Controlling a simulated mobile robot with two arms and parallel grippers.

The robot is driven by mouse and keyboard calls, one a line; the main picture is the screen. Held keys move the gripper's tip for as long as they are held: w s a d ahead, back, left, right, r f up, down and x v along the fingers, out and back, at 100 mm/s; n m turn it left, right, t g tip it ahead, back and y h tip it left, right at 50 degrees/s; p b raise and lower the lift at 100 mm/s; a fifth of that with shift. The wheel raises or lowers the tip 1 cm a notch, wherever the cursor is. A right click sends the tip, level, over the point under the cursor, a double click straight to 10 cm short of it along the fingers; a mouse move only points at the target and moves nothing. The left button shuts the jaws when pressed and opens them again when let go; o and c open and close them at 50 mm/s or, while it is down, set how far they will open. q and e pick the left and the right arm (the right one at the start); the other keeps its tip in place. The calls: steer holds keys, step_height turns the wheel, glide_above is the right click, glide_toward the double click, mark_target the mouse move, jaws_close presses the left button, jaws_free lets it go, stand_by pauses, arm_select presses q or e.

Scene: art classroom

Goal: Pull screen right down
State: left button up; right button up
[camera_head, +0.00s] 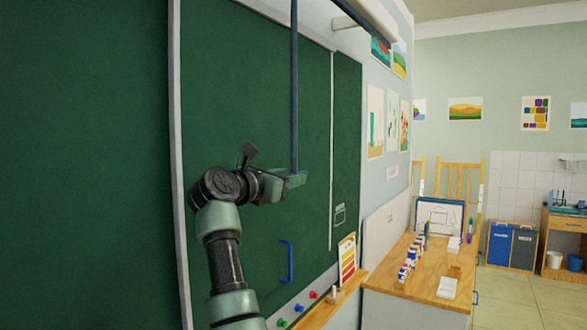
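The screen's dark blue bottom bar (362,24) shows at the top, along the white casing (378,14) on the wall. A long dark blue vertical bar (294,90) hangs in front of the green board and runs out of the top of the view. My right gripper (297,180) is at the lower end of this bar, its fingers pointing right. The fingers overlap the bar's end, and I cannot tell whether they are closed on it. My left gripper is not in view.
A green chalkboard (240,80) fills the left, with a blue handle (287,261) low on it. Below is a wooden ledge (322,312) with coloured magnets nearby. A wooden-topped cabinet (408,262) with paint bottles stands to the right. Open floor (510,290) lies beyond.

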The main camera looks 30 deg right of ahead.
steer(key=shift+p+x, duration=0.3)
steer(key=shift+x, duration=0.65)
jaws_close()
stand_by(0.7)
